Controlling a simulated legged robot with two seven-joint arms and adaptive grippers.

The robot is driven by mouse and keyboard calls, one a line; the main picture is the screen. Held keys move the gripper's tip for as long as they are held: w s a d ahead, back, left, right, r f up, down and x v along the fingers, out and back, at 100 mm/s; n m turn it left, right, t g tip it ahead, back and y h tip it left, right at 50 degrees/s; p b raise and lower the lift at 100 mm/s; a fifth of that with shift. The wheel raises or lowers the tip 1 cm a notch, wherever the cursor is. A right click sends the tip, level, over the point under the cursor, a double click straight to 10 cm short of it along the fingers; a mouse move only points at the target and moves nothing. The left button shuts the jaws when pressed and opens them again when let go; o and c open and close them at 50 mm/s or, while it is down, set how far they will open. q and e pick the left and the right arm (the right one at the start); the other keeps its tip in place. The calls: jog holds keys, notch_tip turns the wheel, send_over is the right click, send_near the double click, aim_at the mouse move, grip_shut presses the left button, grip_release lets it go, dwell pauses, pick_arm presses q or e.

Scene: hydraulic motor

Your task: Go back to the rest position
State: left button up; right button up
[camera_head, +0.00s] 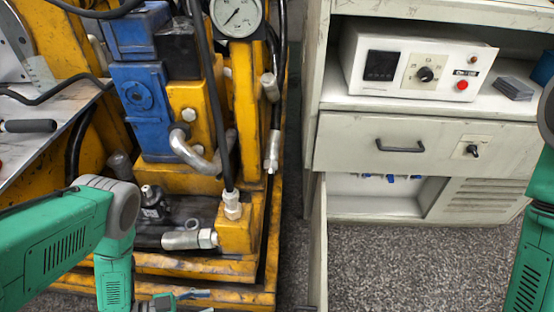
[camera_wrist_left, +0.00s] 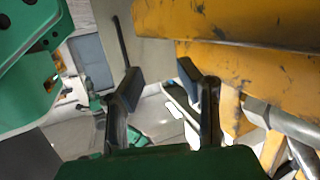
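My left gripper (camera_wrist_left: 160,80) shows in the left wrist view with its two dark fingers spread apart and nothing between them. In the head view my green left arm comes in from the left and bends down. Only part of the left gripper (camera_head: 170,302) shows there, low at the bottom edge in front of the yellow frame of the hydraulic motor (camera_head: 207,267). My right arm shows as green links along the right edge of the head view; its gripper is out of the picture.
The hydraulic unit has a blue block (camera_head: 143,95) and a pressure gauge (camera_head: 237,14). A cabinet (camera_head: 345,140) at right holds a white control box (camera_head: 415,65) and a drawer (camera_head: 396,145). A cabinet door edge (camera_head: 318,245) stands out. Speckled floor (camera_head: 410,265) is clear.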

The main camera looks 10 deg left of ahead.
aim_at(214, 296)
pick_arm(q)
jog(key=w+n+y, duration=0.1)
jog(key=w+d+n+y, duration=0.1)
jog(key=shift+w+r+y, duration=0.15)
jog(key=shift+w+y, duration=0.1)
jog(key=shift+y, duration=0.05)
jog(key=shift+w+r+n+y, duration=0.1)
jog(key=shift+w+n+y, duration=0.25)
jog(key=shift+n+y, duration=0.4)
jog(key=shift+r+n+y, duration=0.25)
jog(key=shift+n+y, duration=0.3)
jog(key=shift+y, duration=0.4)
jog(key=s+a+r+n+g+y, duration=0.4)
jog(key=s+r+n+g+y, duration=0.35)
jog(key=s+r, duration=0.55)
notch_tip(214, 296, up, 12)
jog(key=m+p, duration=0.1)
jog(key=p, duration=1.2)
jog(key=shift+w+d+p, duration=0.35)
jog(key=shift+d+p, duration=0.05)
jog(key=shift+d, duration=0.05)
pick_arm(e)
notch_tip(214, 296, up, 14)
jog(key=shift+d+f, duration=0.25)
jog(key=shift+d, duration=0.05)
